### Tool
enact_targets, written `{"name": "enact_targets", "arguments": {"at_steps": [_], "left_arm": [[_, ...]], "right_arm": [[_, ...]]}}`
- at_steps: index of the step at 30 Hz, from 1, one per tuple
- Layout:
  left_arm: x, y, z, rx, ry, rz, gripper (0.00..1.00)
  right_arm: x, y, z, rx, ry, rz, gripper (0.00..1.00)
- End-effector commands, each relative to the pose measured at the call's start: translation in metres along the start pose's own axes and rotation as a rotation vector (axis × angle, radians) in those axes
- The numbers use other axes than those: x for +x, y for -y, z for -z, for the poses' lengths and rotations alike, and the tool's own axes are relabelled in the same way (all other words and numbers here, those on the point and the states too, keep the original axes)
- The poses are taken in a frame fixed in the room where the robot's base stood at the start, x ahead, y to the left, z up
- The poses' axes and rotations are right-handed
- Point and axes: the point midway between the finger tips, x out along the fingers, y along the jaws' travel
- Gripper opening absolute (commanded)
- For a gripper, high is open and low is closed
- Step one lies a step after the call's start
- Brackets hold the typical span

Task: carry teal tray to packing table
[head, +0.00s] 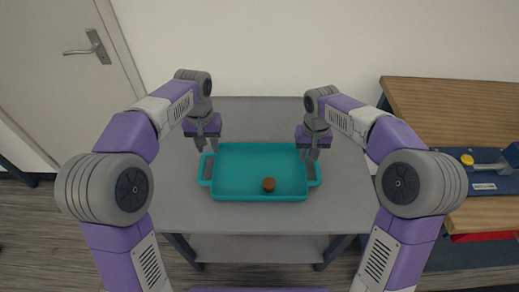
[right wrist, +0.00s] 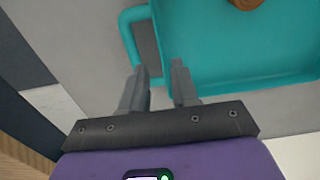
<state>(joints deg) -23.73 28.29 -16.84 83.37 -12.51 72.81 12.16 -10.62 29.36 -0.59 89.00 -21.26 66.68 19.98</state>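The teal tray (head: 240,198) lies flat on a grey table (head: 345,205), with a loop handle at each short end. A small brown round thing (head: 269,184) is inside it. My left gripper (head: 207,148) is over the tray's left end near its handle, fingers apart, nothing seen between them. My right gripper (head: 309,157) is at the right end near the other handle. In the right wrist view its fingers (right wrist: 160,67) are apart near the tray's handle and wall (right wrist: 160,48); contact cannot be told. Which table is the packing table is not marked.
A door (head: 60,60) is at the back left, a white wall behind the table. The grey table is bare around the tray.

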Motion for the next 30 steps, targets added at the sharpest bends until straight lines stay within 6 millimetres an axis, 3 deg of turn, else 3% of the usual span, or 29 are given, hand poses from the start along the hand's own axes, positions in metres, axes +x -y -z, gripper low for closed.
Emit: {"name": "enact_targets", "arguments": {"at_steps": [3, 9, 30], "left_arm": [[0.000, 0.000, 0.000, 0.000, 0.000, 0.000, 0.34], [0.001, 0.000, 0.000, 0.000, 0.000, 0.000, 0.34], [0.000, 0.000, 0.000, 0.000, 0.000, 0.000, 0.34]], "right_arm": [[-0.024, 0.001, 0.001, -0.001, -0.004, 0.002, 0.29], [-0.046, 0.000, 0.000, -0.001, 0.000, 0.000, 0.29], [-0.050, 0.000, 0.000, -0.001, 0.001, 0.000, 0.29]]}}
